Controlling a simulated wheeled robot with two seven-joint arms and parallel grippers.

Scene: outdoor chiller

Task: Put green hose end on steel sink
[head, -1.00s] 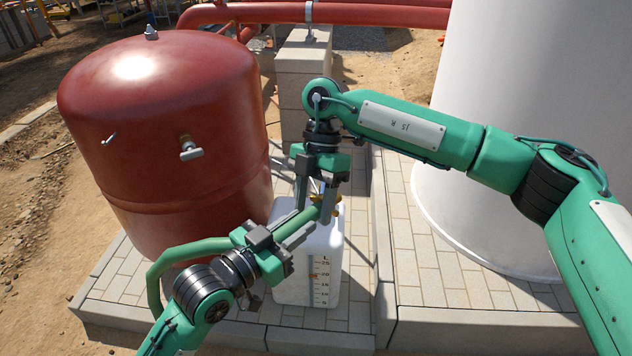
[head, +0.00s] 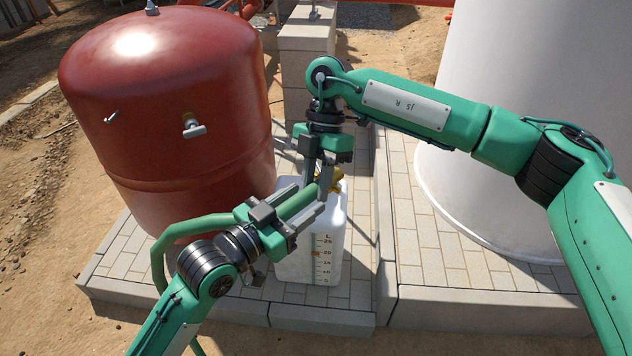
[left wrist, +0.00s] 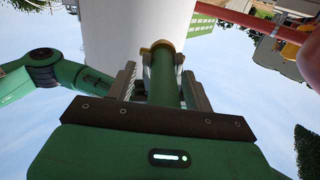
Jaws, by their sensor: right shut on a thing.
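The green hose (head: 200,226) curves up from the lower left and passes between the fingers of my left gripper (head: 298,208). These fingers stand open on either side of it, with a gap showing in the left wrist view. The hose's brass-coloured end (head: 332,182) points up and right; it also shows in the left wrist view (left wrist: 158,46). My right gripper (head: 318,182) reaches down from above and is shut on the hose close to this end, its fingers partly hiding it. No steel sink is seen in any view.
A white canister (head: 322,250) with a level scale stands just below the grippers on the paved plinth (head: 430,232). A large red tank (head: 165,110) stands at left, a white cylinder (head: 540,120) at right. A block pier (head: 308,70) is behind.

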